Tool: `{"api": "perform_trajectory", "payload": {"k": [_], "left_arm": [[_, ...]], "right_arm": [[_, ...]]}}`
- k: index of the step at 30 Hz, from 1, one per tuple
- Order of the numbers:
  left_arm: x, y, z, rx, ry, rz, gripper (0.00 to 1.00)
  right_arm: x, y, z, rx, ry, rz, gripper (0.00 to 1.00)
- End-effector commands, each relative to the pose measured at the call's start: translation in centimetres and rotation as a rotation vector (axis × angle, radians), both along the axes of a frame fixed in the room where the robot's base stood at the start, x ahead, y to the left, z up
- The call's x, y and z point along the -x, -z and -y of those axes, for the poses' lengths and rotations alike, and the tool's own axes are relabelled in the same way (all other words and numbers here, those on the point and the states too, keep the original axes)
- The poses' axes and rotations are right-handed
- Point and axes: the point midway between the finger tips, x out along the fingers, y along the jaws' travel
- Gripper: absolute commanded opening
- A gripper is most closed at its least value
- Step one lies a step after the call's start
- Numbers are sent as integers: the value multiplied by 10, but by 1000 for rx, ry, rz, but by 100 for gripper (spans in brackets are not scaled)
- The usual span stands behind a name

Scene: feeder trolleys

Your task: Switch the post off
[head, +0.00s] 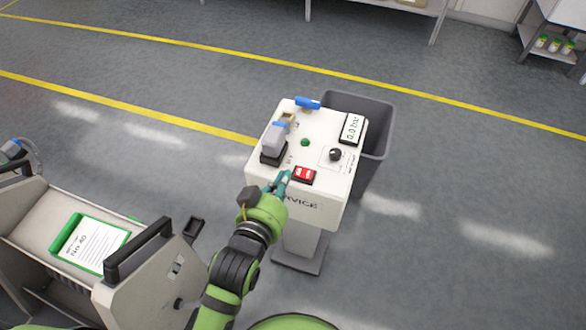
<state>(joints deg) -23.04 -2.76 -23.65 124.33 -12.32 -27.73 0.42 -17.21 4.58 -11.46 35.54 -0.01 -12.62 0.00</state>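The post (316,198) is a white box on a grey pedestal, marked with "SERVICE" lettering that my arm partly covers. A red rocker switch (304,175) in a dark frame sits at the front edge of its sloping top. Also on top are a black knob (336,155), a green button or lamp (305,142), a display reading about 0.0 bar (352,128), a blue lever (307,103) and a grey plug with a blue band (278,137) at a black socket. My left gripper (284,180) is just left of the red switch; contact and finger gap are unclear. My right gripper is not in view.
A grey bin (375,140) stands behind and right of the post. A trolley (140,280) with a black handle and a green-edged card (90,243) stands at the lower left. Shelving (545,45) is at the upper right. The floor right of the post is clear.

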Motion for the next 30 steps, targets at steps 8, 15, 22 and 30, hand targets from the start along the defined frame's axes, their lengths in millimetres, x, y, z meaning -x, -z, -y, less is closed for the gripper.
{"api": "perform_trajectory", "payload": {"k": [8, 15, 22, 30], "left_arm": [[-57, 13, 19, 1, 1, 1, 0], [-63, 46, 21, 0, 0, -4, 0], [-63, 57, 21, 1, 0, 0, 0], [-63, 57, 20, 2, 0, -1, 0]], "right_arm": [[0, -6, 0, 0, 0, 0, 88], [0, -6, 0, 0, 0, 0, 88], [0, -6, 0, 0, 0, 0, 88], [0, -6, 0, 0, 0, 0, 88]]}}
